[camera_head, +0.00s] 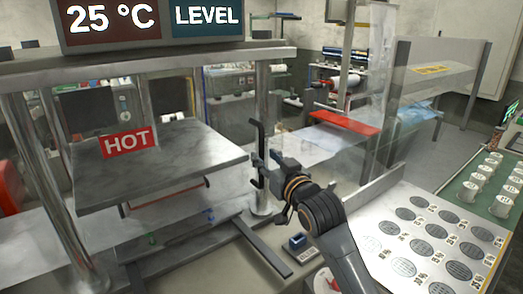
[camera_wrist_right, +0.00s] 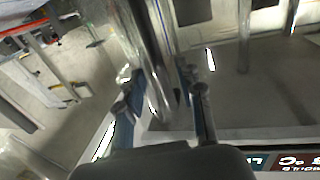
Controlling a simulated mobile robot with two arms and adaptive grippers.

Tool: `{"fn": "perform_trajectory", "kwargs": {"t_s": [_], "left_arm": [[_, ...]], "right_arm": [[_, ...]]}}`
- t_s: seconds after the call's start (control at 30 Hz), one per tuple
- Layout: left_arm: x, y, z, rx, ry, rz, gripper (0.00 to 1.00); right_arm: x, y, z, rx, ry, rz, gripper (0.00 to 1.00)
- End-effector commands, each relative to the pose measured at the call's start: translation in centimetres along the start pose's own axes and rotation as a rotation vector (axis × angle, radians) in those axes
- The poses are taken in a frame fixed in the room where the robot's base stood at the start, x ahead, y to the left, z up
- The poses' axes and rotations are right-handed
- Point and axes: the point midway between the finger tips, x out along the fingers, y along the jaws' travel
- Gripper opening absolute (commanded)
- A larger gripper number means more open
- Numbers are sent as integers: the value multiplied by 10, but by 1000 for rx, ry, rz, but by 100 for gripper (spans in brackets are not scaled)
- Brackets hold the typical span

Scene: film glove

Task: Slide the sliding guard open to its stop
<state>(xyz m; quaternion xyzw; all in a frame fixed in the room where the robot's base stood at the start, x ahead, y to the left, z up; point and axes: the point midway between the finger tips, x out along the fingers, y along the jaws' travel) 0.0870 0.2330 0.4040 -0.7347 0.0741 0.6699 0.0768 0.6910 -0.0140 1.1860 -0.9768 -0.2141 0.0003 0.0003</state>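A dark upright bar handle (camera_head: 260,133) with bent ends stands at the right front of the press, beside its right front post. The clear sliding guard is hard to make out, and I cannot tell how far along its travel it is. My right gripper (camera_head: 263,167) is at the lower part of this handle, coming from the lower right. In the right wrist view its two fingers (camera_wrist_right: 164,98) are spread apart, with a dark bar near the right finger and a shiny post beyond. I cannot tell whether they touch the handle. My left gripper is out of view.
The press has a grey upper plate (camera_head: 160,165) with a red HOT sign (camera_head: 130,142). Above it, displays read 25 °C (camera_head: 110,17) and LEVEL (camera_head: 206,15). A small blue switch (camera_head: 297,242) sits on the bench. A panel with dark ovals (camera_head: 420,245) lies at the right.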

Motion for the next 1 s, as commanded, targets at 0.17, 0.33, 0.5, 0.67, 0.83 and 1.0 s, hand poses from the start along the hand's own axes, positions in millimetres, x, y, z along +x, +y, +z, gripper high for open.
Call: {"fn": "perform_trajectory", "kwargs": {"t_s": [0.17, 0.33, 0.5, 0.67, 0.83, 1.0], "left_arm": [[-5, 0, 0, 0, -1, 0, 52], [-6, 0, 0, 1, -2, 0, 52], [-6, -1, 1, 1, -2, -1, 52], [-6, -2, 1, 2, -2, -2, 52], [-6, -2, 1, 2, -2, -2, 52], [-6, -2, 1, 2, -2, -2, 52]], "right_arm": [[22, 0, -1, -1, 0, 0, 37], [31, 0, 0, -1, 0, 0, 37], [32, 0, 0, -1, 0, 0, 37], [32, 0, 0, -1, 0, 0, 27], [32, 0, 0, -1, 0, 0, 0], [32, 0, 0, -1, 0, 0, 0]]}}
